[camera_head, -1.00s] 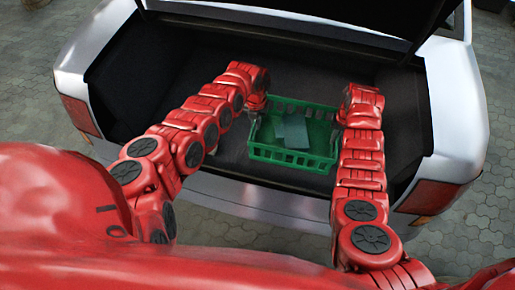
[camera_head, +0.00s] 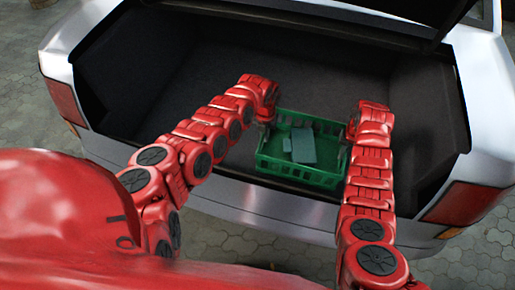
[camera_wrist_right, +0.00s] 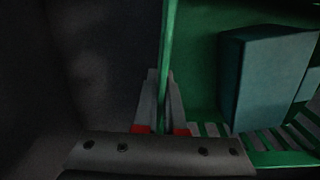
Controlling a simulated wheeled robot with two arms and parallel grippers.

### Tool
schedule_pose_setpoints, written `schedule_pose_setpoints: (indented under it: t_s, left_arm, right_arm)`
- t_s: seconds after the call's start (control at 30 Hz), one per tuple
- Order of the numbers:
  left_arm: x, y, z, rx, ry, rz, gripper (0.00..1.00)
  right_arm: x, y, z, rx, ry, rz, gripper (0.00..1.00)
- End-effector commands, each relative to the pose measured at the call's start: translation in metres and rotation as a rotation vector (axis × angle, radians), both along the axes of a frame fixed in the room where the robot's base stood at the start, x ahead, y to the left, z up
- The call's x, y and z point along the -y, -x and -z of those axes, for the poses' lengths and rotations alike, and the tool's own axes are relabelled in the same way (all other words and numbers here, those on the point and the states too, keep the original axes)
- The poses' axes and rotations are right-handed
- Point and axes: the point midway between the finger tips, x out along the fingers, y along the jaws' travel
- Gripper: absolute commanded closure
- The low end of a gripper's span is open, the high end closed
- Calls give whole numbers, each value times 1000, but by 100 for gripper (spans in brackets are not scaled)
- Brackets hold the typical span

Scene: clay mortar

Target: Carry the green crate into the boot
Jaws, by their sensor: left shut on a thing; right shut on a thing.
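The green crate (camera_head: 300,172) is at the open boot (camera_head: 215,75) of the silver car, over its front part near the sill. It holds a grey-green box (camera_head: 303,146), which also shows in the right wrist view (camera_wrist_right: 262,80). My left gripper (camera_head: 268,122) is at the crate's left side, its fingers mostly hidden by the arm. My right gripper (camera_wrist_right: 161,115) is shut on the crate's wall (camera_wrist_right: 168,50), one finger on each side. Whether the crate's base touches the boot floor cannot be told.
The boot floor behind and left of the crate is bare. The boot's side walls, the raised lid (camera_head: 400,12) and the rear sill (camera_head: 240,195) bound the space. A tail light (camera_head: 468,205) is at the right. Paving surrounds the car.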

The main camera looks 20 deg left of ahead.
Motion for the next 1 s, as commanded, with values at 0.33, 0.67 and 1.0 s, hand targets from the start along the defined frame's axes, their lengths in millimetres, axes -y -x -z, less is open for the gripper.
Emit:
schedule_pose_setpoints:
  t_s: [0.33,0.67,1.0]
  left_arm:
    - [0,0,13,1,0,0,100]
    - [0,0,39,1,0,-1,100]
    - [0,0,48,0,0,0,66]
  right_arm:
    - [0,0,13,1,0,1,100]
    - [0,0,39,1,0,1,100]
    - [0,0,48,1,0,0,66]
